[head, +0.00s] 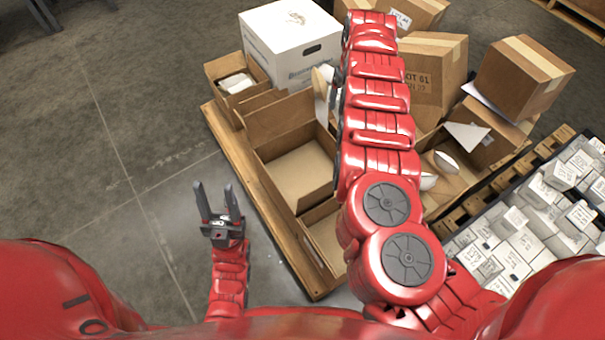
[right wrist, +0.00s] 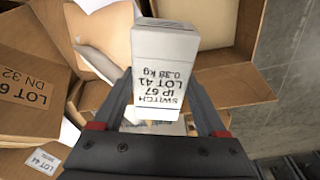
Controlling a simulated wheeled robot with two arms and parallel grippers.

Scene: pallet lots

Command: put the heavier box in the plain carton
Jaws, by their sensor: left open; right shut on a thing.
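My right gripper (right wrist: 163,98) is shut on a white box (right wrist: 165,45) in the right wrist view. The print on the box reads upside down: SWITCH, IP 67, LOT 41, 0.38 kg. In the head view my right arm reaches away over the pallet and hides its gripper and the box. My left gripper (head: 219,205) is open and empty, left of the pallet. An open brown carton (head: 270,119) with no print that I can see stands on the pallet's left part; its visible floor is bare. I cannot tell any second box to compare by weight.
A white printed carton (head: 290,45) stands at the back of the wooden pallet (head: 290,268). Brown cartons, one marked LOT 61 (head: 433,60), crowd its right side. Many small white labelled boxes (head: 520,245) lie at the right.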

